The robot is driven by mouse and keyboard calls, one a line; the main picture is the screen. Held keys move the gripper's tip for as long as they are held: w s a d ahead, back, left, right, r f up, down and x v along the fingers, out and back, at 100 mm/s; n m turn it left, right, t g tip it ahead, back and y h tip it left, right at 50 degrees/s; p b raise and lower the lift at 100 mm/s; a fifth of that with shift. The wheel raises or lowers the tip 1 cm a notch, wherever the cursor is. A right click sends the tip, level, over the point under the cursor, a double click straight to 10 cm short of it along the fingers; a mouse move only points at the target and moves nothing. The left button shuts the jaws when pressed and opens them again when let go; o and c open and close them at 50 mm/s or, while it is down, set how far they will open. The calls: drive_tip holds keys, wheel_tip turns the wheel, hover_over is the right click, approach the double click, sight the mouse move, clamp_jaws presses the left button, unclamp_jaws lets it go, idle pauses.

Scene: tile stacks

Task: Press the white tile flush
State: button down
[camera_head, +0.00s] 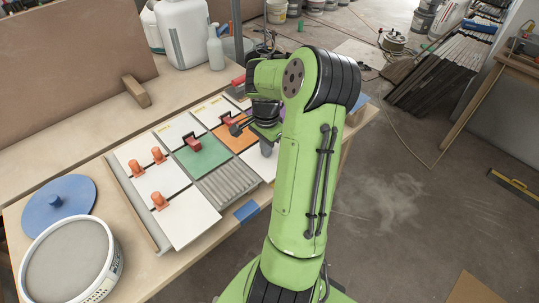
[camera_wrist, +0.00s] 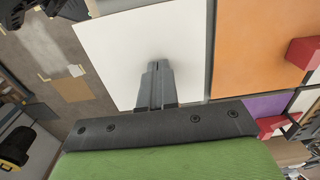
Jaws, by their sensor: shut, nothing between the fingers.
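In the wrist view a plain white tile (camera_wrist: 130,45) lies beside an orange tile (camera_wrist: 258,40), with a dark joint between them. My gripper (camera_wrist: 154,66) is shut and empty, its fingertips over the white tile near its edge. I cannot tell whether the tips touch it or how high the tile sits. In the head view this white tile (camera_head: 264,165) shows only in part, next to the orange tile (camera_head: 240,140); my arm hides the rest. My gripper (camera_head: 266,149) shows there as a small grey shape pointing down.
Several other white tiles, a green tile (camera_head: 201,155) and a grey ribbed tile (camera_head: 228,184) lie around it. Red and orange clips (camera_head: 159,201) stand on the joints. A white bucket (camera_head: 70,262) and blue disc (camera_head: 58,197) sit at the left.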

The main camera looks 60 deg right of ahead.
drive_tip(key=shift+s, duration=0.1)
wheel_tip(320, 180, up, 6)
drive_tip(key=p, duration=0.5)
wheel_tip(320, 180, up, 16)
drive_tip(key=p, duration=0.4)
drive_tip(key=shift+f, duration=0.15)
